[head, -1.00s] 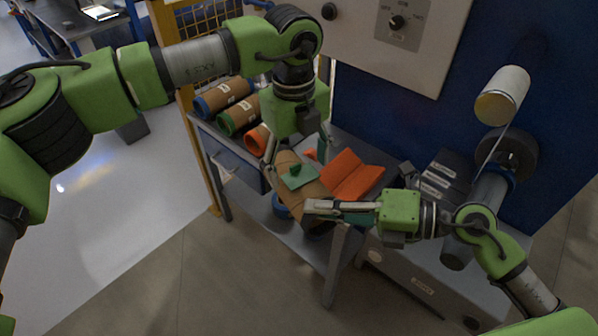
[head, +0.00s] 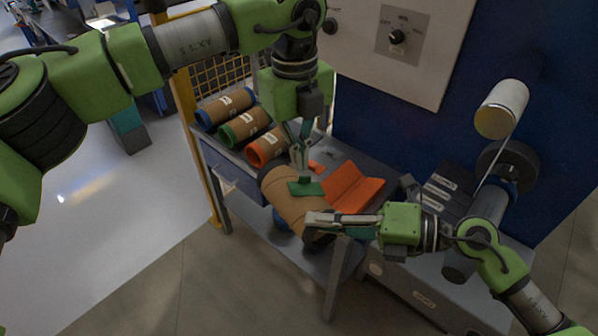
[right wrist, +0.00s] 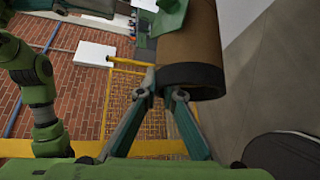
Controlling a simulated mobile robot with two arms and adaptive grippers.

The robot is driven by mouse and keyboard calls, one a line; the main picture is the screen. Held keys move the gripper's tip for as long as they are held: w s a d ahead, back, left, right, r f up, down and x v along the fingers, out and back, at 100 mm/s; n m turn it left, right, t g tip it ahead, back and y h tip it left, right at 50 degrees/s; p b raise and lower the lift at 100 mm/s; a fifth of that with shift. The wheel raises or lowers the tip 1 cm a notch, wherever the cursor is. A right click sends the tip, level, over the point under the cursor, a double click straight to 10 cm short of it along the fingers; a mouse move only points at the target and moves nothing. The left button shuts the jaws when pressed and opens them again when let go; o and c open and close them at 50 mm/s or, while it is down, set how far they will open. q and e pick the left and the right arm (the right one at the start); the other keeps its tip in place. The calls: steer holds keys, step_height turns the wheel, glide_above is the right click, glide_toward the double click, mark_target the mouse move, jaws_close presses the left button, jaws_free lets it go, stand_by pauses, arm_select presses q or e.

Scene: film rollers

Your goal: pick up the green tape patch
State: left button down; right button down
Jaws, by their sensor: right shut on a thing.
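The green tape patch (head: 305,188) lies on top of a brown roll (head: 292,208), with a small dark green knob standing up from it. Part of the patch also shows at the top of the right wrist view (right wrist: 171,14). My left gripper (head: 303,168) points down right above the knob; its fingers look close together from this side, and I cannot tell whether they touch the knob or how wide they are. My right gripper (head: 312,219) is shut on the near end of the roll, whose dark rim (right wrist: 190,80) is at the fingertips in the right wrist view.
Rolls with blue (head: 226,106), green (head: 245,127) and orange (head: 267,148) ends lie at the back left. A blue machine with a white roller (head: 502,108) stands at the right.

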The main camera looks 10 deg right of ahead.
arm_select(q)
step_height(320, 180, up, 4)
steer(key=shift+r, duration=0.25)
steer(key=c, duration=0.6)
jaws_free()
